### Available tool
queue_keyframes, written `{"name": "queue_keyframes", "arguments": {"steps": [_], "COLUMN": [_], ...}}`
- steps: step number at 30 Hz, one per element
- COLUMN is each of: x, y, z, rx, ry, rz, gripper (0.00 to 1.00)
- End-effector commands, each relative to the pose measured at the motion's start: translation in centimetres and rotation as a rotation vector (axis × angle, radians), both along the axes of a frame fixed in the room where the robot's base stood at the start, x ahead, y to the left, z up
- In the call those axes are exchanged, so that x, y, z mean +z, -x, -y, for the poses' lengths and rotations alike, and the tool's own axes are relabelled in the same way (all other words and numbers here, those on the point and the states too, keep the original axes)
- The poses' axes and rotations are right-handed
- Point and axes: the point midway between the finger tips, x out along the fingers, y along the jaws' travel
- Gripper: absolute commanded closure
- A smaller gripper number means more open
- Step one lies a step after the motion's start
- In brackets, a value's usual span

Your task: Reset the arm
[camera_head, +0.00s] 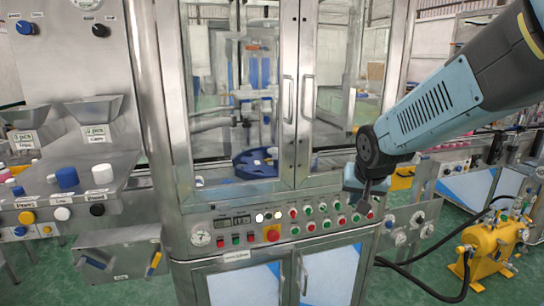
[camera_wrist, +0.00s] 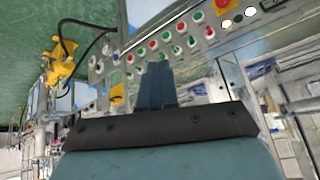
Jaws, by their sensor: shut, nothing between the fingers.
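My gripper (camera_head: 366,196) is shut and empty at the end of my blue-and-black arm, which comes in from the upper right in the head view. It hangs in front of the right part of the machine's control panel (camera_head: 285,228) and hides some of its buttons. In the wrist view the closed fingers (camera_wrist: 157,85) point toward the row of red and green buttons (camera_wrist: 165,42). I cannot tell whether the fingertips touch the panel.
The crimping machine's glass doors (camera_head: 300,90) are closed above the panel. A side shelf (camera_head: 85,185) at left holds blue, white and pink caps. A yellow pump (camera_head: 490,245) with black hoses stands on the green floor at right.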

Motion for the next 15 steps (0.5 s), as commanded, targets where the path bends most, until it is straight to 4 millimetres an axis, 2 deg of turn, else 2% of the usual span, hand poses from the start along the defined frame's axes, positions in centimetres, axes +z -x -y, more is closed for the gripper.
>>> {"name": "queue_keyframes", "arguments": {"steps": [1, 6, 15], "x": [1.1, 3.5, 6.3], "y": [1.3, 5.6, 13.4], "z": [0.4, 1.4, 2.5], "rx": [0.007, 0.039, 0.120], "ry": [0.011, 0.045, 0.074], "rz": [0.001, -0.026, -0.070], "gripper": [1.00, 1.00, 1.00]}}
